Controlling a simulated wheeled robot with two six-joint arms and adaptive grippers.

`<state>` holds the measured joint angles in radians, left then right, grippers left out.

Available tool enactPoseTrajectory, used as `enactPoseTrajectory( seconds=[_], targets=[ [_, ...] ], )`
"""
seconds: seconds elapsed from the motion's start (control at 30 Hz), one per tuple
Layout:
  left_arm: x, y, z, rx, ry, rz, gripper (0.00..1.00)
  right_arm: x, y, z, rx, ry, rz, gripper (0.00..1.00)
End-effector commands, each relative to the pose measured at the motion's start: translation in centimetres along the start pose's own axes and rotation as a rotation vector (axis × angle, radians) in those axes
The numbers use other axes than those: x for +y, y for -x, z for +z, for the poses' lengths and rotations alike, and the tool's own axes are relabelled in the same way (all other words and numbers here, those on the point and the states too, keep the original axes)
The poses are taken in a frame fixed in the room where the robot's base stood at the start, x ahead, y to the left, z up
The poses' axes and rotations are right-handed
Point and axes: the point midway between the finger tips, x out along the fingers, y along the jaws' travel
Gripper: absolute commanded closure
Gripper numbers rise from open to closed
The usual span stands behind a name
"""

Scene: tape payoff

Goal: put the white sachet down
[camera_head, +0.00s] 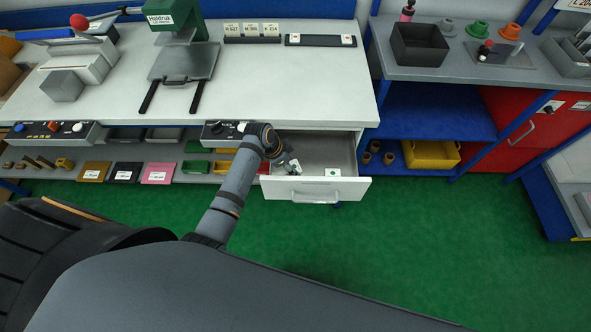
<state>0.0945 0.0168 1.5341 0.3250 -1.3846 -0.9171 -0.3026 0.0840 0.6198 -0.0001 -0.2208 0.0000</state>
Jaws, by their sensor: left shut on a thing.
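My left gripper (290,165) reaches in from the left over the open white drawer (315,191) under the bench. It is shut on a small white piece at its fingertips, which looks like the white sachet (295,165); the fingers hide part of it. A dark shape lies just below the fingers; I cannot tell whether the sachet touches the drawer floor. Another small white piece with a green mark (333,172) lies in the drawer near its front, right of the gripper. My right gripper is not in view.
The drawer's right half looks mostly clear. The white bench top (270,85) carries a green-headed press (178,20), a grey block (62,86) and label holders (252,32). A control box (222,131) sits beside my left wrist. A blue shelf with a yellow bin (432,154) stands right.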

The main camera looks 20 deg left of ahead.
Motion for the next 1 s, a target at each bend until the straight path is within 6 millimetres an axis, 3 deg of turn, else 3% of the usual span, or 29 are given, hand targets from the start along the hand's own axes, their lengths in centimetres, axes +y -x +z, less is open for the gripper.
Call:
enactPoseTrajectory(
  seconds=[0.17, 0.4, 0.77, 0.8, 0.83, 1.0],
  targets=[
    [0.0, -0.7, 0.2, 0.001, 0.001, -0.001, 0.73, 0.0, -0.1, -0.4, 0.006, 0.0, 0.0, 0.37],
    [0.0, -3.8, 1.5, 0.001, 0.001, -0.001, 0.73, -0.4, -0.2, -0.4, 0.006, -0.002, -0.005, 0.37],
    [0.0, -4.2, 1.7, 0.001, 0.001, -0.001, 0.73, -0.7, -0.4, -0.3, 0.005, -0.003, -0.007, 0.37],
    [0.0, -4.1, 1.7, 0.001, 0.001, -0.002, 0.39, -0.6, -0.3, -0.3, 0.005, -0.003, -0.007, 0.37],
    [0.0, -4.1, 1.7, 0.001, 0.001, -0.002, 0.35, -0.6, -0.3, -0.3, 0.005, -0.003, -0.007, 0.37],
    [0.0, -4.1, 1.7, 0.001, 0.001, -0.002, 0.35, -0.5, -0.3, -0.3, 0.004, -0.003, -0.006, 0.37]
  ],
)
